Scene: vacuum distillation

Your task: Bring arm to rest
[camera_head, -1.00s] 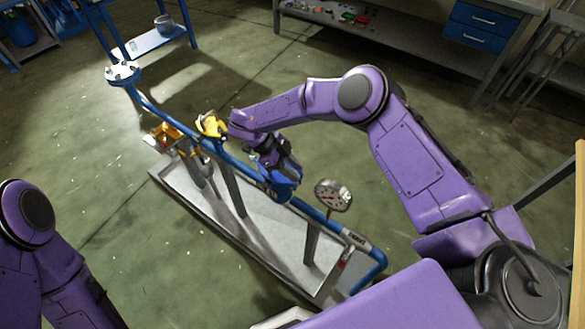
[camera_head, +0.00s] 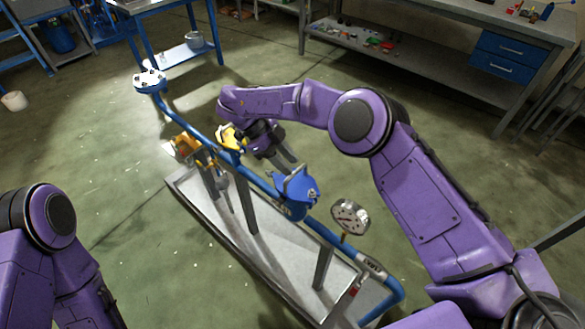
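My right arm reaches in from the right over the blue pipe rig. My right gripper (camera_head: 287,163) points down and to the right, its two dark fingers apart with nothing seen between them. My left arm shows at the lower left, hanging down. Its gripper is out of the picture.
The blue pipe (camera_head: 180,119) runs above a grey metal tray (camera_head: 236,238). It carries yellow valve parts (camera_head: 230,138), a white flange (camera_head: 149,78) and a round gauge (camera_head: 350,216). Workbenches stand at the back. Floor left of the rig is clear.

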